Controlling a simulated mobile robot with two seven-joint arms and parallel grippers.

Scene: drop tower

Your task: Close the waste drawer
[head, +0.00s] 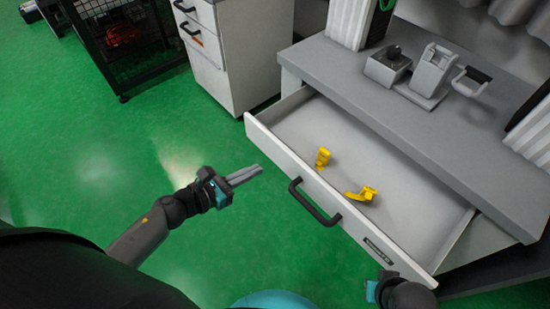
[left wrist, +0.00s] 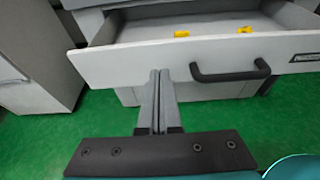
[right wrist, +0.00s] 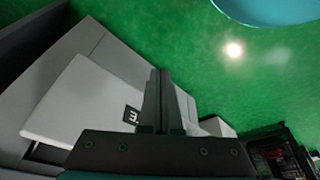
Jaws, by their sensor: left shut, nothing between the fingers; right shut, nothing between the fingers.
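The waste drawer (head: 345,208) stands open, pulled out from under the grey worktop. Its white front carries a black bar handle (head: 314,203), and two yellow parts (head: 323,158) lie inside on its floor. My left gripper (head: 258,171) is shut and empty, left of the handle and apart from the drawer front. In the left wrist view the drawer front (left wrist: 120,62) lies ahead of the fingers, with the handle (left wrist: 230,74) to their right. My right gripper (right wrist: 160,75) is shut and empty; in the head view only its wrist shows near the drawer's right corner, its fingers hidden.
The grey worktop (head: 345,75) above the drawer carries a grey fixture with a lever (head: 430,75). A white drawer cabinet (head: 235,60) stands at the back left, beside a black mesh cage (head: 125,40). The green floor (head: 100,130) at left is clear.

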